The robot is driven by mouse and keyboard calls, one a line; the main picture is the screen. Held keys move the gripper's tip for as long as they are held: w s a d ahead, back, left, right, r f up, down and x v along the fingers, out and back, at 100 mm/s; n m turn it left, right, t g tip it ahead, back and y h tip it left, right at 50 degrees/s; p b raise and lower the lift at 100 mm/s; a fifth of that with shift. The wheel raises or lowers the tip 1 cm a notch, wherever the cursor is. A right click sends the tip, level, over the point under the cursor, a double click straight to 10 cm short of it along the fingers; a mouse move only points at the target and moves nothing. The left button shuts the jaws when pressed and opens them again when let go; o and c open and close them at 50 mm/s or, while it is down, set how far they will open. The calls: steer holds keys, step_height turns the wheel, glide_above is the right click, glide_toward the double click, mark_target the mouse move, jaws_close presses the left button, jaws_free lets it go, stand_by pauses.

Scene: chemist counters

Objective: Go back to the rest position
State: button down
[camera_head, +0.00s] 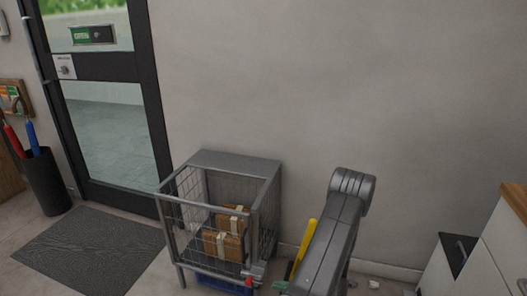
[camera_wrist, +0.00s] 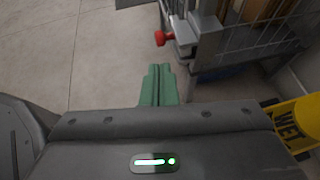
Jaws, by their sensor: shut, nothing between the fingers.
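My gripper (camera_wrist: 158,72) shows in the wrist view with its two green fingers together and nothing between them. The fingers point at bare floor, just short of a red knob (camera_wrist: 160,38) on a grey metal bracket of the wire cage (camera_wrist: 245,44). They look apart from the knob. In the head view my arm comes in from the lower right, and its bulk hides much of the floor behind it.
The wire cage (camera_head: 205,157) holds brown parcels (camera_head: 222,245); a blue crate (camera_head: 222,284) is under it. A yellow wet-floor sign (camera_wrist: 304,118) stands close at right. A dark mat (camera_head: 85,250) lies before the glass door (camera_head: 110,130), an umbrella bin (camera_head: 47,182) beside it. White cabinets (camera_head: 505,240) are at right.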

mark_target(251, 283)
steer(key=b+x, duration=0.1)
steer(key=x, duration=0.8)
steer(key=shift+s+a, duration=0.1)
steer(key=shift+r, duration=0.1)
